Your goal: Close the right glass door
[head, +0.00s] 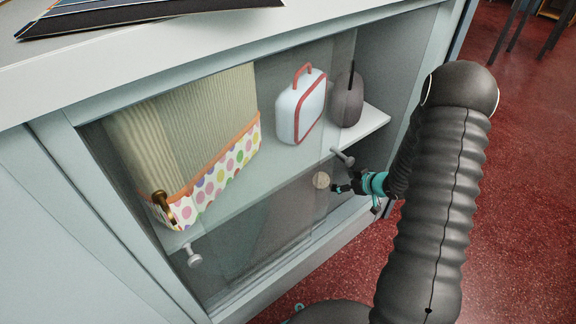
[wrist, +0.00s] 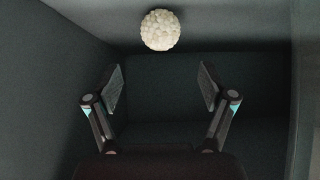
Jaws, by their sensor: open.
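The right glass door (head: 305,215) shows in the head view as a clear panel at the cabinet front. It appears to stand to the left, over the other pane, with the cabinet's right end uncovered. A grey knob (head: 343,157) sits near its right edge. My gripper (head: 340,188) is just below and right of that knob, at the uncovered part. In the wrist view my gripper (wrist: 160,85) is open, with nothing between its fingers. I cannot tell whether it touches the door.
A second grey knob (head: 195,255) is at the lower left. A pale ball (head: 322,180) lies in the lower compartment, ahead of my fingers in the wrist view (wrist: 160,30). The shelf (head: 372,120) holds a dotted basket (head: 215,180), a white case (head: 300,108) and a dark case (head: 347,100).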

